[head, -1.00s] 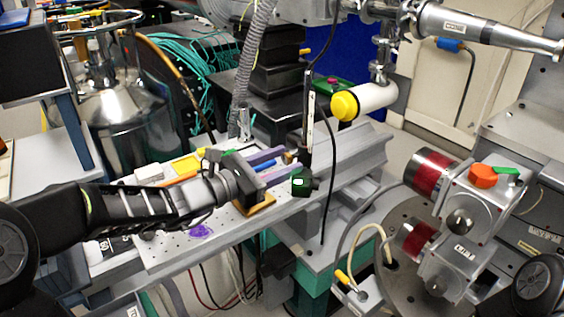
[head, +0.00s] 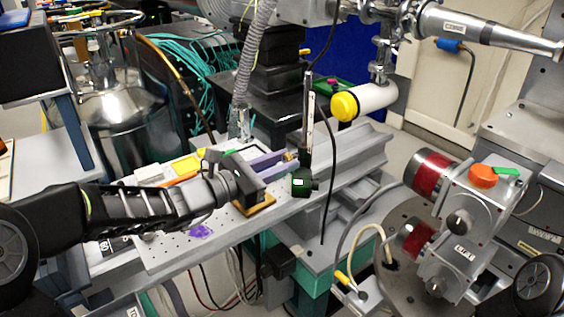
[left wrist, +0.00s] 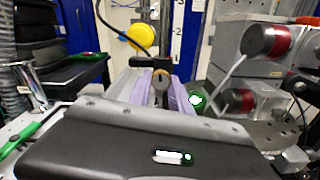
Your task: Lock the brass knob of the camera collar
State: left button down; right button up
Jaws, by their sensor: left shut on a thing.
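The brass knob (left wrist: 160,77) sits on a black collar (left wrist: 151,62) around an upright metal post (head: 308,110). In the head view only a bit of the knob (head: 290,156) shows at the fingertips. My left gripper (head: 288,159) comes in from the left with its two purple fingers around the knob, shut on it. In the left wrist view the fingers (left wrist: 157,92) lie on either side of the knob. The small dark camera (head: 302,182), with a lit green-and-white screen, is beside the post, just right of the fingertips. The right gripper is out of view.
A grey rail (head: 350,160) runs under the post. A white cylinder with a yellow cap (head: 345,106) hangs close behind it. A black cable hangs by the post. A perforated plate (head: 165,245) lies below my left arm. Red-windowed instruments (head: 432,172) stand at right.

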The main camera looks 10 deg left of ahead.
pick_arm(q)
jog(key=shift+f+m+b, duration=0.25)
jog(key=shift+m+b, duration=0.15)
jog(key=shift+b, duration=0.45)
jog(key=shift+r+m+b, duration=0.1)
jog(key=shift+m+b, duration=0.2)
jog(key=shift+r, duration=0.15)
jog(key=c, duration=1.2)
grip_release()
jog(key=shift+a, duration=0.1)
jog(key=v, duration=0.7)
jog(key=shift+s+a+p, duration=0.2)
jog(key=shift+s+p, duration=0.1)
jog(key=shift+p, duration=0.1)
